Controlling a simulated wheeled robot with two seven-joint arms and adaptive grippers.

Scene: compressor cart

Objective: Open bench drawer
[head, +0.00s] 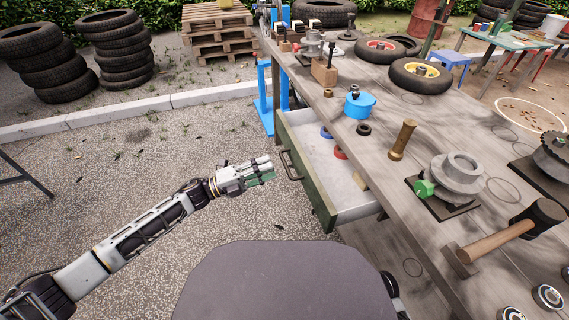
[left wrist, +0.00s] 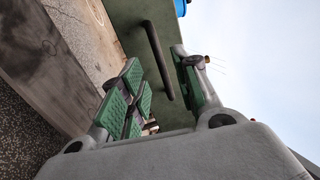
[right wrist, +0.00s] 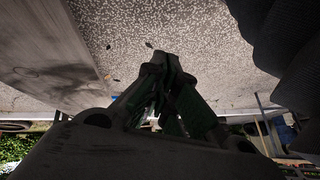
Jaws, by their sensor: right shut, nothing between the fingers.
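The bench drawer (head: 315,188) with a green front is pulled out from the workbench, its pale interior showing. Its dark bar handle (head: 289,164) is on the green front. My left gripper (head: 268,171) is just left of the handle, with a small gap between them. In the left wrist view the green-padded fingers (left wrist: 160,95) are apart, and the handle (left wrist: 157,58) shows ahead of the opening, not gripped. My right gripper (right wrist: 168,75) is shut and empty above the gravel in the right wrist view.
The workbench (head: 385,185) bears a hammer (head: 510,228), a blue pot (head: 360,104), a metal pulley part (head: 455,175) and wheels. Inside the drawer are a few small items, including a red one (head: 340,153). Open gravel lies left of the drawer. Tyre stacks (head: 122,50) stand farther back.

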